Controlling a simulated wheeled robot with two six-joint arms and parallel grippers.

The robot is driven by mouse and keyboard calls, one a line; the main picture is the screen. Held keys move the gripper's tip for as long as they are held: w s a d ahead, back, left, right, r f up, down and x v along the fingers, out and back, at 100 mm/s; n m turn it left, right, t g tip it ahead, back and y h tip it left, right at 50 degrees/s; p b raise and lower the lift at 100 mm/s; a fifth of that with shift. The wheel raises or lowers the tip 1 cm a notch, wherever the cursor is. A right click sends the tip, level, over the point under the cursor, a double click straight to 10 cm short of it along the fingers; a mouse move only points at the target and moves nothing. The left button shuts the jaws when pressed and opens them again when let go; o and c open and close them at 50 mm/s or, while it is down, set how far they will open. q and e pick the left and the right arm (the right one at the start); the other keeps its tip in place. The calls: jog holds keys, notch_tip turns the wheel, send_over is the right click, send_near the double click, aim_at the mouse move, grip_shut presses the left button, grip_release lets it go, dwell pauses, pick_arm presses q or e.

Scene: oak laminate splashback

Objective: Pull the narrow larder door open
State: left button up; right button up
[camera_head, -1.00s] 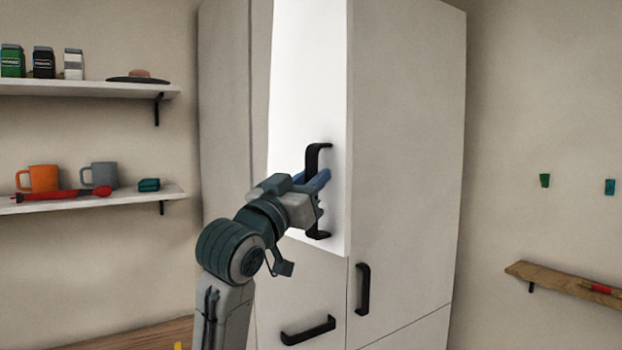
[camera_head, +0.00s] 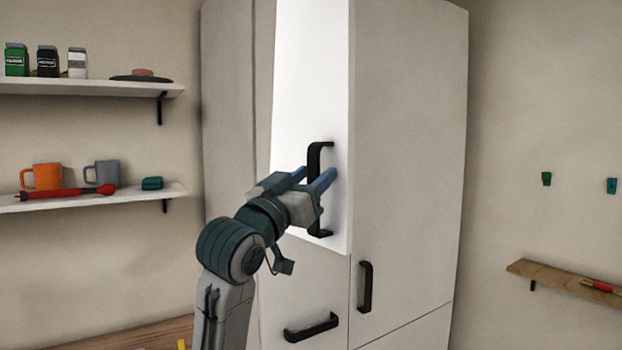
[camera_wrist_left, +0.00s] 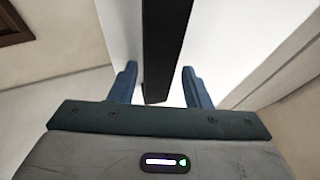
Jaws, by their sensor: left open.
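The narrow larder door (camera_head: 308,80) is the bright white upper panel of the tall cabinet and stands slightly proud of the panels around it. Its black upright bar handle (camera_head: 316,158) is near its right edge. My left gripper (camera_head: 314,178) is at the handle, with one blue finger on each side of the bar. In the left wrist view, the black handle (camera_wrist_left: 166,50) runs between the two open fingers (camera_wrist_left: 160,88), with gaps on both sides. The handle's middle is partly hidden by the gripper in the head view. My right gripper is not in view.
A lower drawer with a black handle (camera_head: 311,327) and a right panel with another handle (camera_head: 365,287) are below. Shelves with mugs (camera_head: 42,177) and jars (camera_head: 47,61) are at left. A wooden wall shelf (camera_head: 560,279) is at right.

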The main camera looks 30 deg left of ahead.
pick_arm(q)
jog(key=b+v, duration=0.4)
jog(key=v, duration=0.6)
jog(key=shift+s+b, duration=0.3)
jog(key=shift+s, duration=0.1)
jog(key=shift+w+a+f, duration=0.1)
jog(key=shift+f, duration=0.1)
